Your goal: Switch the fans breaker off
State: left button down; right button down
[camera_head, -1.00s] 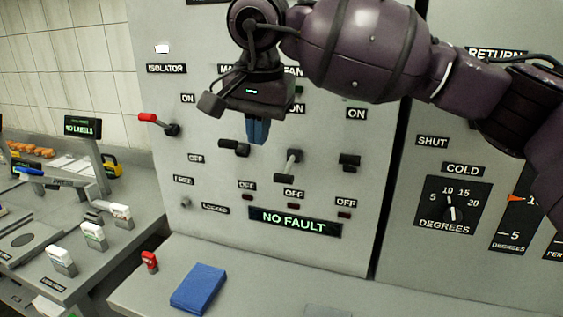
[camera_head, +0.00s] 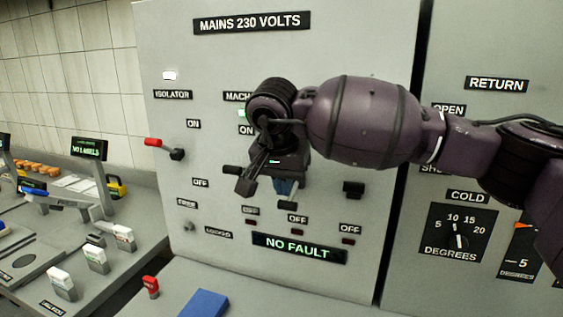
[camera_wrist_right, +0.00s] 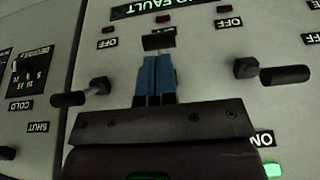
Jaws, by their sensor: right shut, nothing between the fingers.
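My right gripper (camera_head: 284,189) is shut and empty, with its blue fingers in front of the middle breaker on the grey panel. It also shows in the right wrist view (camera_wrist_right: 157,80), which is upside down. The middle breaker, in the fans column, has a dark handle (camera_wrist_right: 158,42) just past the fingertips on the OFF side. In the head view most of that breaker is hidden behind my gripper, as is the FANS label. I cannot tell whether fingers and handle touch. My left gripper is not in view.
The right breaker (camera_head: 353,189) and the left breaker's handle (camera_head: 232,170) flank my gripper. A red-handled isolator (camera_head: 154,142) is further left. The NO FAULT display (camera_head: 299,248) sits below. A blue block (camera_head: 204,303) and a red item (camera_head: 150,287) are on the ledge.

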aim_at(286, 204)
jog(key=shift+x, duration=1.45)
notch_tip(286, 204, down, 2)
jog(key=t+b, duration=0.2)
jog(key=b, duration=0.1)
jog(key=shift+f+h, duration=0.25)
jog(key=shift+h, duration=0.05)
jog(key=shift+r, duration=0.15)
jog(key=shift+r, duration=0.8)
